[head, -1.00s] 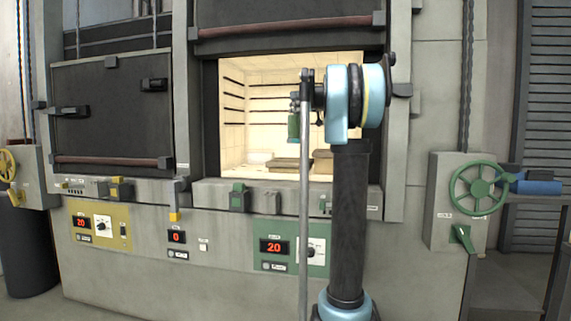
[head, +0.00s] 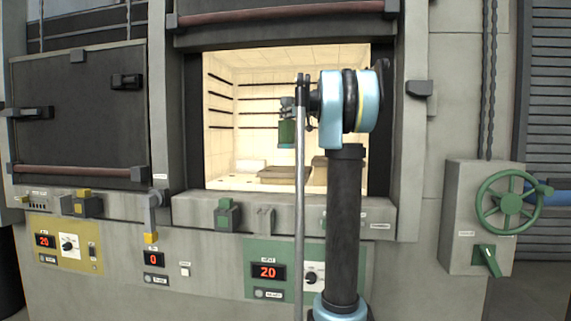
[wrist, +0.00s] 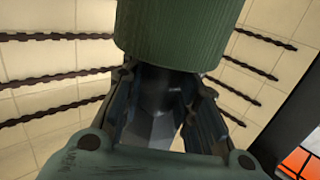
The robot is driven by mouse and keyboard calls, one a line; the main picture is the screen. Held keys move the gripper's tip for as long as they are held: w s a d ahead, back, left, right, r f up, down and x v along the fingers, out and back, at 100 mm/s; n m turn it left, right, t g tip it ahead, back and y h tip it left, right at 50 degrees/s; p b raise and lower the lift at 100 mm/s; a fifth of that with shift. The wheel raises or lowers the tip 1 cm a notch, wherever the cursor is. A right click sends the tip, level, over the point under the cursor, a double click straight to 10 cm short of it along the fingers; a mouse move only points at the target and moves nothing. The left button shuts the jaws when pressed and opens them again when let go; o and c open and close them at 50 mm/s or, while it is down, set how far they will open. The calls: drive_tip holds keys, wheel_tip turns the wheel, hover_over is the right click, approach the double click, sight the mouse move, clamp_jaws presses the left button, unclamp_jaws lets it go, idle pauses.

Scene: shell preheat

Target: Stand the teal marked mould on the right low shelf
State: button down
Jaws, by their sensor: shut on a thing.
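The dark green-teal mould (head: 287,134) hangs below my gripper (head: 287,112) in front of the lit chamber opening in the head view. In the wrist view the mould (wrist: 180,28) is a ribbed cylinder at the top, and my gripper (wrist: 165,80) is shut on it. No marking on it can be made out. Low brown slabs stand on the chamber floor: one left of centre (head: 280,175) and a taller one at the right (head: 319,163), partly hidden by my arm. I cannot tell which of them is the right low shelf.
The chamber door (head: 275,12) is raised above the opening. Dark ribbed rods (wrist: 60,36) line the chamber walls. The left door (head: 80,110) is shut. A green handwheel (head: 508,203) is at the right, outside the chamber.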

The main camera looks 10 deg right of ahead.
drive_tip(key=shift+a+f, duration=0.15)
drive_tip(key=shift+f, duration=4.55)
drive_tip(key=c, duration=1.2)
unclamp_jaws()
drive_tip(key=shift+f, duration=0.1)
drive_tip(key=v, duration=1.2)
